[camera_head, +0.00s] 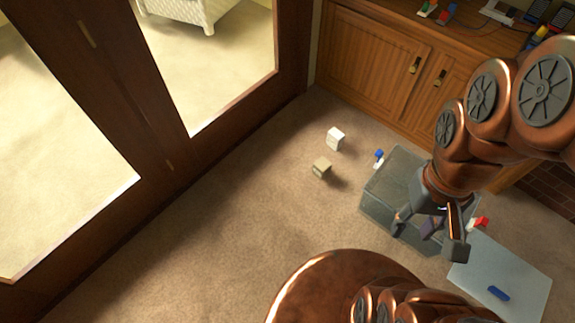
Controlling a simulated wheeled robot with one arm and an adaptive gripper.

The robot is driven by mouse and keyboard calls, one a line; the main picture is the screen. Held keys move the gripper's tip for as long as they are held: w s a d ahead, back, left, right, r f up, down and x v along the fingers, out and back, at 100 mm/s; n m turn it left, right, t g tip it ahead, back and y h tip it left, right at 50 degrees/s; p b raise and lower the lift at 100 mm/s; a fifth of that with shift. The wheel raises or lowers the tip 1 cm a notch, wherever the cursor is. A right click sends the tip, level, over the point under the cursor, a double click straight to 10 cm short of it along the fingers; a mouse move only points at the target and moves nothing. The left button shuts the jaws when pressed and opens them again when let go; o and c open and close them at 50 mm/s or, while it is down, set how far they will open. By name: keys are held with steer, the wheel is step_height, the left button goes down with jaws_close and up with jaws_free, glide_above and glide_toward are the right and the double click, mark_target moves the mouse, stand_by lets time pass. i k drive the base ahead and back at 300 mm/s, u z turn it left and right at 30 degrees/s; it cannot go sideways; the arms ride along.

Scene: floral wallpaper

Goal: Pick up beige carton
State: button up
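The beige carton (322,168) is a small box on the carpet, left of the grey bin and apart from it. Nothing covers it in the head view. My gripper (428,236) hangs over the grey bin (378,205), to the right of the carton and lower in the picture. Its fingers are spread wide apart, and it is well away from the carton. A small dark purple thing (430,228) shows between the fingers; I cannot tell whether it lies in the bin.
A white box (335,138) stands just beyond the carton. A blue and white piece (378,158) and a red and white piece (480,223) are beside the bin. A pale panel (525,285) bears a blue object (498,293). Carpet left of the carton is clear.

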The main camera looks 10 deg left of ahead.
mark_target(321, 168)
steer(key=u, duration=0.1)
steer(key=k, duration=0.35)
steer(key=u, duration=1.7)
steer(key=i, duration=1.6)
steer(key=z, duration=0.75)
steer(key=i, duration=1)
steer(key=z, duration=1.35)
steer(key=i, duration=0.35)
steer(key=z, duration=0.2)
